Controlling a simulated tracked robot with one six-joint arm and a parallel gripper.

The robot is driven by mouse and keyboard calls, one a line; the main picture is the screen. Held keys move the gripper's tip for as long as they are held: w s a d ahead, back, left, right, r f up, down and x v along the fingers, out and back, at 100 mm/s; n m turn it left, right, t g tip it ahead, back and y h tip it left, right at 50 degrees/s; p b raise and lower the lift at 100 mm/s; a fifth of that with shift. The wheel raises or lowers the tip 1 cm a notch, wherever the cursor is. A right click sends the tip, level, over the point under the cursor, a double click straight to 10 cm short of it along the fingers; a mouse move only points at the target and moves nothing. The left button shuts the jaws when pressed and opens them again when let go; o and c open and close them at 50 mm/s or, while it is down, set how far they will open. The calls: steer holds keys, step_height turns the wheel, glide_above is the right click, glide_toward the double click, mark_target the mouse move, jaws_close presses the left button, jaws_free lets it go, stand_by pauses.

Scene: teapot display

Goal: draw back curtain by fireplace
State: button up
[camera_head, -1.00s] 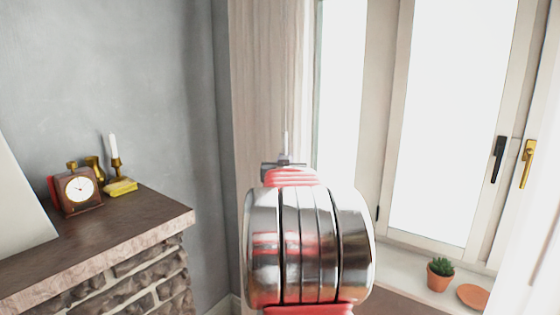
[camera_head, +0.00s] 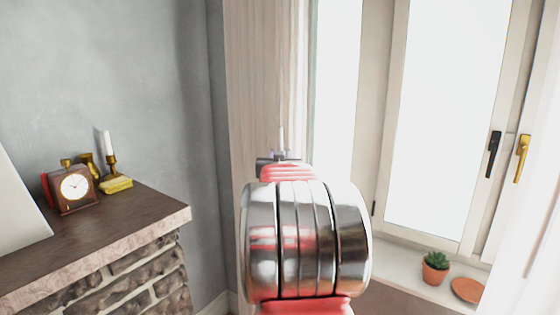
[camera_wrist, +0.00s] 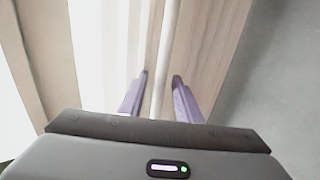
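A white curtain (camera_head: 301,70) hangs in narrow, bunched folds at the left side of the window, beside a wood-grained panel. Its folds also show in the wrist view (camera_wrist: 100,50). A thin white rod (camera_wrist: 165,45) runs lengthwise in front of the panel. My gripper (camera_wrist: 160,77) has its two purple fingers apart, one on each side of the rod. I see gaps between the rod and the fingers, so it looks open around it. In the head view my gripper (camera_head: 280,156) is mostly hidden behind my shiny wrist, and the rod rises above it.
A potted succulent (camera_head: 436,268) and a terracotta saucer (camera_head: 468,290) sit on the windowsill. Another white curtain (camera_head: 535,235) hangs at far right.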

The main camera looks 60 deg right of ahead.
steer(key=v, duration=1.3)
steer(key=shift+s+a, duration=0.2)
steer(key=shift+a, duration=0.1)
stand_by(0.3)
step_height(320, 180, down, 9)
steer(key=a+g+y, duration=0.1)
steer(key=a+y, duration=0.2)
steer(key=y, duration=0.1)
steer(key=a+f+n+g+y, duration=0.1)
steer(key=a+f+y, duration=0.1)
steer(key=a+f, duration=0.3)
steer(key=a+f+n+g+y, duration=0.1)
steer(key=a+f+y, duration=0.2)
steer(key=a, duration=0.4)
steer(key=s+a+n+y, duration=0.3)
steer(key=s+a+n, duration=0.1)
steer(key=a, duration=1.3)
steer(key=s+a+f+n+g+y, duration=0.1)
steer(key=s+a+n+y, duration=0.2)
steer(key=a, duration=1.4)
steer(key=s+n, duration=0.2)
steer(key=s, duration=0.1)
steer(key=shift+s+a+f, duration=0.25)
steer(key=shift+a, duration=0.1)
steer(key=shift+s, duration=0.1)
